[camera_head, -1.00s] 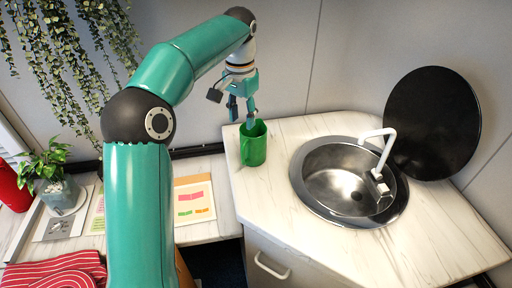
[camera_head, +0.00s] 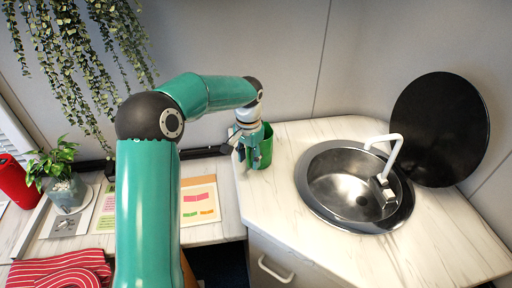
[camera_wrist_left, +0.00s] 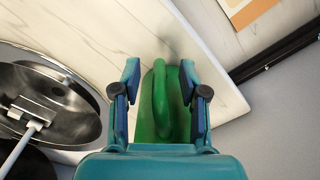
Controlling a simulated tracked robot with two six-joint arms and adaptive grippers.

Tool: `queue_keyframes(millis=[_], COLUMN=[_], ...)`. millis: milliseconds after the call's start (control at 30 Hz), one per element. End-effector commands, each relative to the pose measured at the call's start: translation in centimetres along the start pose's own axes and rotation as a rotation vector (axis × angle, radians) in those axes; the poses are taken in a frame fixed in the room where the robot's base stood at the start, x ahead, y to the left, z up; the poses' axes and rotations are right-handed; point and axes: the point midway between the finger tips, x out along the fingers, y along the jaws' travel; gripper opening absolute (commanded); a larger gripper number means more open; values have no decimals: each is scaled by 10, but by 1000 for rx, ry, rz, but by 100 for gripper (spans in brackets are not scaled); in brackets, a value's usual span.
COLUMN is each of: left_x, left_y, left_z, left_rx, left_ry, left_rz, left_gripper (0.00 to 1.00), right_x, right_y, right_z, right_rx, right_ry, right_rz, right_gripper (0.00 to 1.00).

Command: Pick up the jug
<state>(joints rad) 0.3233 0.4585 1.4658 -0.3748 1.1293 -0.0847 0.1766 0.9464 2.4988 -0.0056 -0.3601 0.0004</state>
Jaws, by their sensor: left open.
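The green jug (camera_head: 265,147) stands upright on the left part of the marble-look counter, left of the sink. My left gripper (camera_head: 246,160) is lowered beside the jug on its left and hides part of it. In the left wrist view the jug (camera_wrist_left: 173,128) shows between the two blue fingers of the open left gripper (camera_wrist_left: 163,95). The jug's handle (camera_wrist_left: 160,95) faces the camera between the fingers. I cannot tell whether a finger touches the jug. My right gripper is not in view.
A steel sink (camera_head: 320,205) with a white tap (camera_head: 393,150) is right of the jug. A black round lid (camera_head: 440,128) leans on the wall. A lower desk at left holds a potted plant (camera_head: 60,180), papers (camera_head: 200,203) and a red striped cloth (camera_head: 62,270).

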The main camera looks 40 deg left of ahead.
Motion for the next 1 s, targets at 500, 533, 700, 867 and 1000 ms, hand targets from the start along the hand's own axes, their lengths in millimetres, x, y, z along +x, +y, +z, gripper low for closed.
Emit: queue_keyframes(millis=[500,533,700,867,1000], left_x=[14,14,14,13,14], left_y=[0,0,0,1,1], left_z=[0,0,0,0,0], left_rx=[1,1,1,1,1], left_ry=[1,1,1,2,1], left_rz=[1,1,1,1,1], left_gripper=[20,15,0,0,0], right_x=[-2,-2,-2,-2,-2], right_y=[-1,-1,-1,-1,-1], right_z=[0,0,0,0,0], right_rx=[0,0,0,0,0], right_ry=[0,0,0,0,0], right_rz=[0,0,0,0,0], right_gripper=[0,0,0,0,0])
